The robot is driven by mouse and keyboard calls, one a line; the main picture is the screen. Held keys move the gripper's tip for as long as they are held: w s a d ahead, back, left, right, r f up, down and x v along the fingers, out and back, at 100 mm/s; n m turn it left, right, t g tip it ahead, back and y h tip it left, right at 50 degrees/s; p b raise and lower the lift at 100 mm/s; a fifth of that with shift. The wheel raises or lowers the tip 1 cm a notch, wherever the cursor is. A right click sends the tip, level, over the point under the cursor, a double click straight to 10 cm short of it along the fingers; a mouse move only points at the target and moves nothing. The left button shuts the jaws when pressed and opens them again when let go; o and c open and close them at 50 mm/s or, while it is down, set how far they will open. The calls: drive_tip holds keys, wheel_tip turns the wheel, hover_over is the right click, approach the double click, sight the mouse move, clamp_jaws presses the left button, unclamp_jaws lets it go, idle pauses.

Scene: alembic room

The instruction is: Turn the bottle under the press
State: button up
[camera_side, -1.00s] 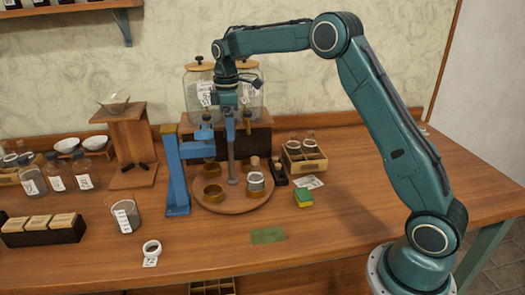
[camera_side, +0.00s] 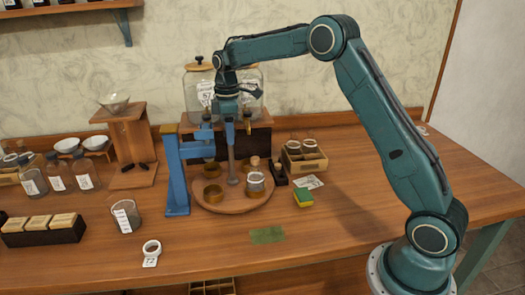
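A round wooden turntable (camera_side: 232,208) sits on the bench beside the blue press (camera_side: 175,175). Brass ring seats show on it, one at the front left (camera_side: 213,194) and one behind it. A corked bottle (camera_side: 255,184) with a white label band stands upright at its right side, out to the right of the press column. My gripper (camera_side: 229,120) is above the turntable, pointing down. A grey vertical rod (camera_side: 232,158) runs from below it to near the turntable's middle. The fingers are too small and overlapped to read, and I cannot tell whether they grip the rod.
A green mat (camera_side: 267,235) lies in front. Large glass jars (camera_side: 200,87) stand behind.

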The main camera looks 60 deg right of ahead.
drive_tip(key=c, duration=0.6)
drive_tip(key=shift+m, duration=0.3)
drive_tip(key=m, duration=0.5)
drive_tip(key=shift+m, duration=0.8)
drive_tip(key=m, duration=0.4)
drive_tip(key=shift+m, duration=0.4)
